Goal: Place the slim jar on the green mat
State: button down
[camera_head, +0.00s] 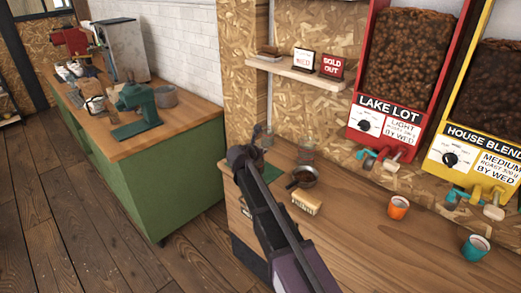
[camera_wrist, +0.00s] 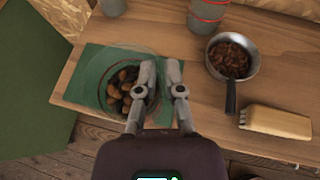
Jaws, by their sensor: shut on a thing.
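The slim jar (camera_wrist: 122,88) is clear glass with brown and dark pieces inside. In the wrist view it is seen from above, over the green mat (camera_wrist: 92,68). My gripper (camera_wrist: 161,72) is shut on the jar's right side, with one finger over its opening and the other beside it. I cannot tell whether the jar's base touches the mat. In the head view my gripper (camera_head: 240,157) is at the counter's left end. A strip of the mat (camera_head: 268,173) shows beside it, and the jar cannot be clearly made out there.
A pan of beans (camera_wrist: 232,58) and a wooden-backed brush (camera_wrist: 275,122) lie to the right. A red-banded container (camera_wrist: 207,12) and a grey one (camera_wrist: 113,6) stand behind. An orange cup (camera_head: 398,207) and a teal cup (camera_head: 475,248) are farther right. The counter's middle is clear.

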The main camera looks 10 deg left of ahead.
aim_at(259, 144)
jog(key=w+a, duration=0.2)
jog(key=w, duration=0.5)
jog(key=shift+f, duration=0.3)
jog(key=f+b, duration=0.1)
jog(key=w+f+b, duration=0.1)
jog(key=shift+w+a+b, duration=0.1)
jog(key=shift+a+b, duration=0.05)
jog(key=shift+b, duration=0.15)
jog(key=shift+f+b, duration=0.8)
jog(key=shift+f, duration=0.15)
jog(key=c, duration=0.8)
grip_release()
jog(key=shift+o, duration=0.2)
jog(key=shift+r, duration=0.2)
